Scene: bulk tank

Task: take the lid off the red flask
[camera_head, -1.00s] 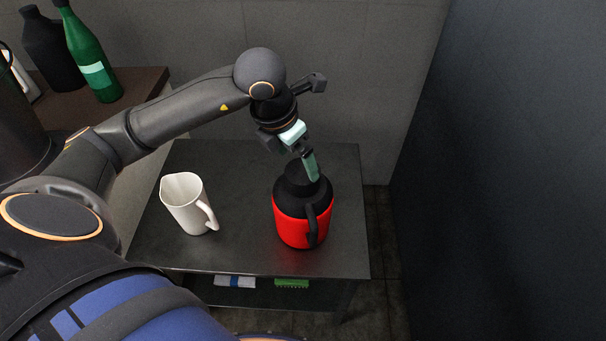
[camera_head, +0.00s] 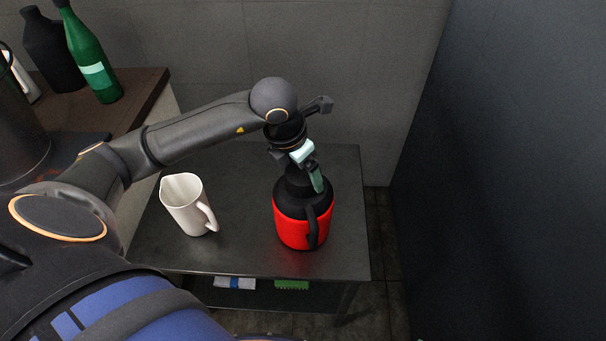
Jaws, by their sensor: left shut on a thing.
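The red flask (camera_head: 291,232) stands upright on the dark table, with a black upper part and a black handle on its front right. Its black lid (camera_head: 298,172) is on top, partly hidden by my gripper. My left gripper (camera_head: 310,178) reaches down over the flask from above and is shut on the lid, its pale green fingers at the lid's sides. The lid looks to be still on or right at the flask's neck; I cannot see a gap. My right gripper is not in view.
A white jug (camera_head: 187,205) stands on the table (camera_head: 240,257) left of the flask. A green bottle (camera_head: 92,62) and a black bottle (camera_head: 50,50) stand on a brown counter (camera_head: 140,92) at the back left. A cloth (camera_head: 235,283) and a green item (camera_head: 291,285) lie below the tabletop.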

